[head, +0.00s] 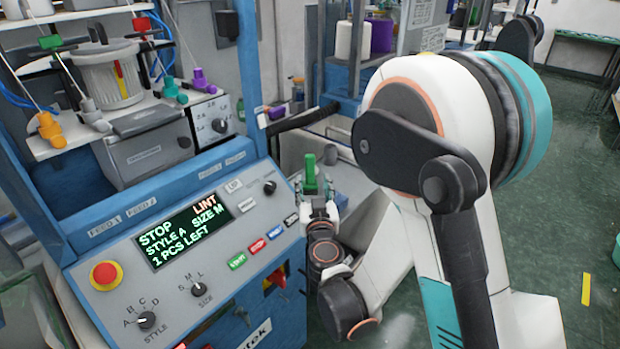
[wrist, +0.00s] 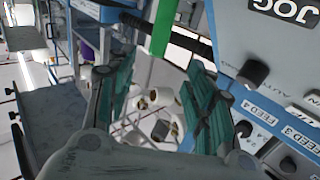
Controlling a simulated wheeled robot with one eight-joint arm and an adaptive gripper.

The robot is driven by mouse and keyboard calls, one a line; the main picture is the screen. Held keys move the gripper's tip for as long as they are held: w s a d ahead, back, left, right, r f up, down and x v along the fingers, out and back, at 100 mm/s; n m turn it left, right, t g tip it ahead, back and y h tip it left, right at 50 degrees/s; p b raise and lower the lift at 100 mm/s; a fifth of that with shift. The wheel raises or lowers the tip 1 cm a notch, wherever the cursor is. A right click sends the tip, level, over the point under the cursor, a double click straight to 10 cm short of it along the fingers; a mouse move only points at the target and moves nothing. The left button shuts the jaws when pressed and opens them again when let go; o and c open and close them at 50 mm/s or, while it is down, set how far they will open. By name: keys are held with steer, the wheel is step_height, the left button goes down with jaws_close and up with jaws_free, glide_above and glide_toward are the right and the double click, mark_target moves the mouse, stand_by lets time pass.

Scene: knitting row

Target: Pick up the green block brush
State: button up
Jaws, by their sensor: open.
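The green block brush (head: 310,173) shows in the head view as an upright green shape just beyond the machine's control panel. My gripper (head: 312,190) is in front of and around its lower part in that view. In the wrist view a green strip (wrist: 164,26), which looks like the brush, enters from the top edge between the directions of the two fingers. My gripper (wrist: 160,65) is open there, with teal finger pads apart and nothing held between them. I cannot tell whether either finger touches the brush. Its lower end is hidden in the head view.
The blue machine frame and its control panel (head: 190,235) stand close to the left of my gripper. A dark bar (head: 303,118) juts out above the brush. Yarn cones (head: 352,40) stand on a rack behind. Green floor (head: 560,150) is open at the right.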

mark_target(310, 162)
steer(key=w+p, duration=0.3)
steer(key=w, duration=0.1)
steer(key=w+p, duration=0.2)
steer(key=shift+w+a+r+p, duration=0.2)
steer(key=shift+a+r+p, duration=0.05)
steer(key=shift+a+p, duration=0.1)
steer(key=shift+w+f+p, duration=0.15)
steer(key=shift+w+p, duration=0.25)
steer(key=shift+w, duration=0.3)
steer(key=shift+w+a+r+b, duration=0.1)
steer(key=shift+w+b, duration=0.05)
steer(key=shift+w, duration=0.7)
steer(key=shift+w+a+r+b, duration=0.1)
steer(key=shift+w+a+b, duration=0.1)
steer(key=shift+w, duration=0.65)
steer(key=shift+w+a+b, duration=0.1)
steer(key=shift+w+b, duration=0.05)
steer(key=shift+w, duration=0.7)
jaws_close()
